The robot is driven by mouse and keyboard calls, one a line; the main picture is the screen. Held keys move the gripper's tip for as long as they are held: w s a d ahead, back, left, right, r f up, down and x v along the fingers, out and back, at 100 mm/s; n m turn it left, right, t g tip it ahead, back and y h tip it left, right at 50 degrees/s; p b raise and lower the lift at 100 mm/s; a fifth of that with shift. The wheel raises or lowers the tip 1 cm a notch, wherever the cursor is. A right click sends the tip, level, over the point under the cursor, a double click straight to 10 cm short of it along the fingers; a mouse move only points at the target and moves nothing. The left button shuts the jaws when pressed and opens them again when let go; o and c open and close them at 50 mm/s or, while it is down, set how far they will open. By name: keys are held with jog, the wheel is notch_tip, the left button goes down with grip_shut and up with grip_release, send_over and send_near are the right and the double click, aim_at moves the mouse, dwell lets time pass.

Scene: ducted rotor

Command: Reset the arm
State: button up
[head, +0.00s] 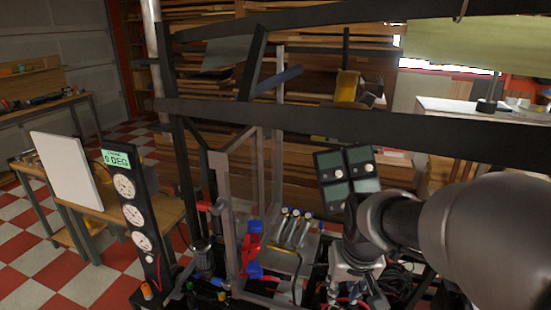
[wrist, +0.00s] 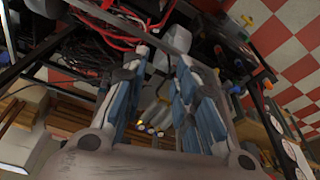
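My arm (head: 480,230) comes in from the right edge of the head view and reaches toward the middle of the dark metal frame. My gripper (head: 352,285) hangs below the wrist, low among the rig's parts, and its tips are hard to make out there. In the wrist view my gripper (wrist: 162,68) shows two grey fingers with blue pads. They stand apart with a gap between them, and I see nothing held. Whether the fingertips touch any part of the rig, I cannot tell.
A gauge panel (head: 132,215) reading 0 DEG stands left. Small cylinders (head: 291,228) sit on a plate, with a red and blue part (head: 250,250) beside it. Red cables (wrist: 115,30) lie near the fingers. Checkered floor is open at left.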

jog(key=s+r+t, duration=0.1)
jog(key=s+r, duration=0.2)
jog(key=s, duration=0.6)
jog(key=s+r, duration=0.3)
jog(key=s, duration=0.6)
jog(key=shift+s+r+t, duration=0.15)
jog(key=shift+r+t, duration=0.2)
jog(key=shift+t, duration=0.05)
jog(key=shift+a, duration=0.1)
jog(key=shift+a, duration=0.1)
